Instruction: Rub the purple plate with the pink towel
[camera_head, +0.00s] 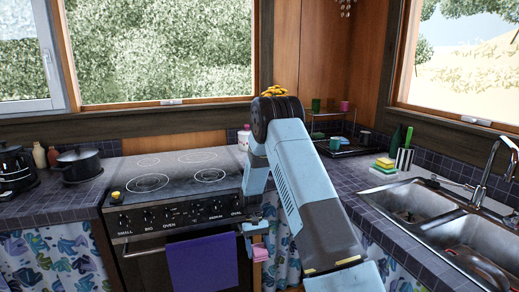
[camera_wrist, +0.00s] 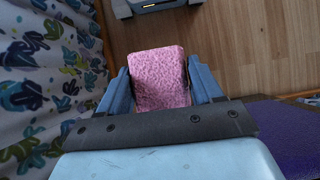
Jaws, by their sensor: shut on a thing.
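The pink towel (camera_wrist: 160,78) is a small folded, rough-textured block. It sits between the two blue-grey fingers of my gripper (camera_wrist: 160,90) in the wrist view, and the fingers are shut on it. In the head view, my gripper (camera_head: 257,238) hangs low in front of the oven's right side, with the towel (camera_head: 260,254) at its lower end. I cannot make out a purple plate in either view. My arm hides part of the counter corner.
A purple cloth (camera_head: 202,262) hangs on the oven (camera_head: 150,238), left of my gripper. Patterned curtains (camera_head: 55,262) cover the cupboard fronts. The sink (camera_head: 440,222), sponges (camera_head: 384,166), a dish rack (camera_head: 330,122) and pots (camera_head: 80,163) are on the counters. Wooden floor (camera_wrist: 240,45) lies below.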

